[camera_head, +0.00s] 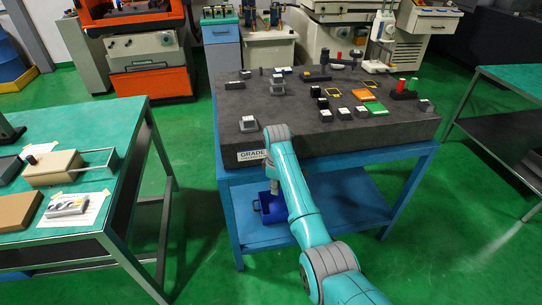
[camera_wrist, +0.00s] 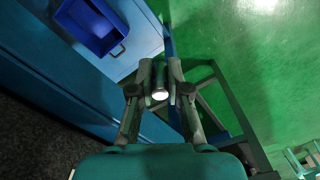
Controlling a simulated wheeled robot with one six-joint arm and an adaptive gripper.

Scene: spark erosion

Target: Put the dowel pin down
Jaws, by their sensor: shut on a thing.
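The dowel pin (camera_wrist: 159,82) is a short metal cylinder with a bright round end, seen in the wrist view. My gripper (camera_wrist: 160,88) is shut on it, one finger on each side. The pin is clear of any surface in that view. In the head view my gripper (camera_head: 274,186) is small and partly hidden by my arm, in front of the granite table's front edge. I cannot make out the pin there.
A blue bin (camera_head: 272,209) stands on the lower shelf (camera_head: 335,213) of the blue stand; it also shows in the wrist view (camera_wrist: 92,32). The granite plate (camera_head: 235,103) above carries several blocks and parts. A green-topped bench (camera_head: 125,123) stands at left.

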